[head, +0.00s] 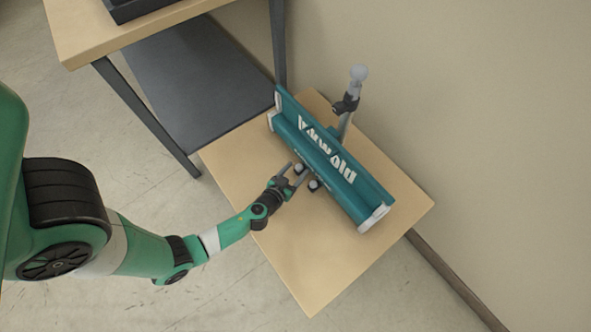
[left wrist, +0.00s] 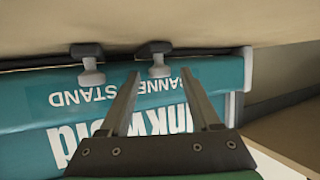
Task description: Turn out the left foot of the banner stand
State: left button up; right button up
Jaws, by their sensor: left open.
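The teal banner stand (head: 333,160) lies on a low wooden table, with lettering along it and pale end caps. Two small dark feet with grey stems show on its near side: the left foot (head: 299,169) and the right foot (head: 314,186). My left gripper (head: 294,172) is open, with its fingertips close to the left foot. In the left wrist view, two grey feet (left wrist: 88,62) and (left wrist: 155,57) stick out from the teal body. The right-hand one in that view appears between my open fingertips (left wrist: 159,75); I cannot tell whether they touch it. My right gripper is not in view.
A grey post with a black clamp (head: 346,104) stands behind the banner stand, near the wall. The wooden table (head: 310,270) is bare at its near corner. A taller bench (head: 85,35) with a dark lower shelf stands at the upper left.

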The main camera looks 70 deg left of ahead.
pick_arm(q)
jog(key=shift+f, duration=0.1)
grip_shut()
dwell(0.3)
dwell(1.1)
